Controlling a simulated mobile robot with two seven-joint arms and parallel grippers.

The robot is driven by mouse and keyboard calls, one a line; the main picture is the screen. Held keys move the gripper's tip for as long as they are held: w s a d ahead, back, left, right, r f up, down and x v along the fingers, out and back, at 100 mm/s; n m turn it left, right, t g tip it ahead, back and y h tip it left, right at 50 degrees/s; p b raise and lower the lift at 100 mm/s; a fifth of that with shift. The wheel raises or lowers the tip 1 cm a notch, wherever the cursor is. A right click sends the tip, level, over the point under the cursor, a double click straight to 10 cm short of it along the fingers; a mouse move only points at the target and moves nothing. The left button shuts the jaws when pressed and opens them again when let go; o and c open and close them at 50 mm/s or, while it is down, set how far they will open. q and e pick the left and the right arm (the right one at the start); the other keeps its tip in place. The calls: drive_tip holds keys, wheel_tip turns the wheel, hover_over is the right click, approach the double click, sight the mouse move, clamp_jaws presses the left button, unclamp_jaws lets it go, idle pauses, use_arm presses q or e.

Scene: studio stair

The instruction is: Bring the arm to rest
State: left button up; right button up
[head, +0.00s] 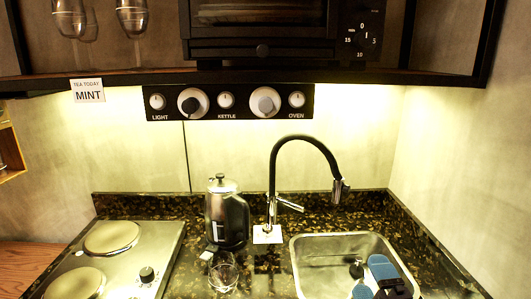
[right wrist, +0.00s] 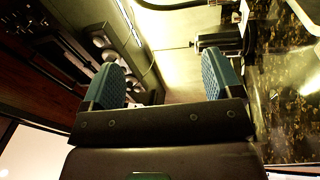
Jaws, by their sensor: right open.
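My right gripper (head: 373,280) shows at the bottom right of the head view, in front of the sink as seen from there. Its two blue-padded fingers stand apart. In the right wrist view the gripper (right wrist: 164,80) is open, with nothing between its teal pads. Its height above the sink is hard to tell. My left gripper is not in view.
The steel sink (head: 315,252) and black tap (head: 272,185) are at the right. A steel kettle (head: 228,222) and a glass (head: 223,272) stand left of them, beside the hob (head: 130,262). A knob panel (head: 245,101) and oven (head: 265,30) are above.

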drive_tip(key=s+d+f+m+g+h, duration=0.5)
drive_tip(key=s+d+f+m+g, duration=0.25)
drive_tip(key=f+m, duration=0.4)
drive_tip(key=s+d+f+m+g+y, duration=0.1)
drive_tip(key=s+f+m+g, duration=0.25)
drive_tip(key=s, duration=0.35)
drive_tip(key=s+f+m+g+y, duration=0.1)
drive_tip(key=s+f+m+g, duration=0.2)
drive_tip(key=s+f+g, duration=0.35)
drive_tip(key=w+f+t, duration=0.6)
drive_tip(key=f+t, duration=0.2)
drive_tip(key=t, duration=0.1)
drive_tip(key=shift+w+f+n, duration=0.3)
drive_tip(key=shift+f, duration=0.05)
